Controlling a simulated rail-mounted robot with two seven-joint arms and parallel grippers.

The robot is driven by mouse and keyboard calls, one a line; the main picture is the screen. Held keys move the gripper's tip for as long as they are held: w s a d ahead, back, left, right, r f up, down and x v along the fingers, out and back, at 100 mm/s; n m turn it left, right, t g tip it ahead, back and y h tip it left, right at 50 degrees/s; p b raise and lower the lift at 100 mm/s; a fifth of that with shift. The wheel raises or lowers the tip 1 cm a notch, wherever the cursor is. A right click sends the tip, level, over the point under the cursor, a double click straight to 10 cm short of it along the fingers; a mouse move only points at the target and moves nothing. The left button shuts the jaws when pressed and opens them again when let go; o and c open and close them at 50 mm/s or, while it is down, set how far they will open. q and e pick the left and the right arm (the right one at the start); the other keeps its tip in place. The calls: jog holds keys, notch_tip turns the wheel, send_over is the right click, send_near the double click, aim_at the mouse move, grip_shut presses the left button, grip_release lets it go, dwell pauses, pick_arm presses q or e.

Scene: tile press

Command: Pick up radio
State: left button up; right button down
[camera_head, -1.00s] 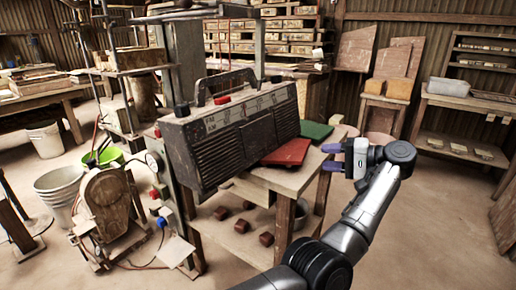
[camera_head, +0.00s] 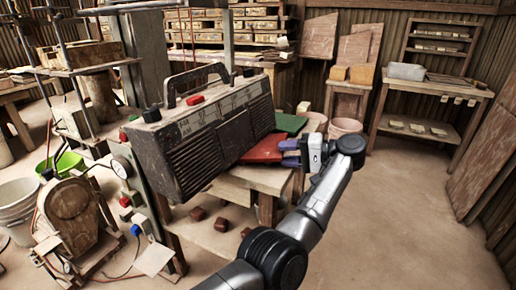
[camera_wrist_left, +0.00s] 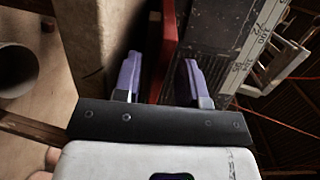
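The radio (camera_head: 205,135) is a large dark, worn box with a top handle, knobs, a dial scale and grilles. It stands tilted at the left end of a wooden bench. My left gripper (camera_head: 289,153) is open, its purple fingers at the right end of a red slab beside the radio. In the left wrist view, the open fingers (camera_wrist_left: 160,78) have the red slab's edge (camera_wrist_left: 165,45) between them, apparently without gripping it. The radio's dark face and dial (camera_wrist_left: 222,30) show beyond the right finger. My right gripper is not in view.
The red slab (camera_head: 262,150) and a green slab (camera_head: 290,123) lie beside the radio on the bench. Small dark red blocks (camera_head: 221,224) sit on its lower shelf. A press machine with a gauge (camera_head: 121,167) stands at left. The floor at right (camera_head: 420,220) is clear.

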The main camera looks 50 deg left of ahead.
pick_arm(q)
jog(key=shift+s+a, duration=0.1)
jog(key=shift+a, duration=0.15)
jog(key=c, duration=0.5)
grip_shut()
jog(key=shift+r, duration=0.1)
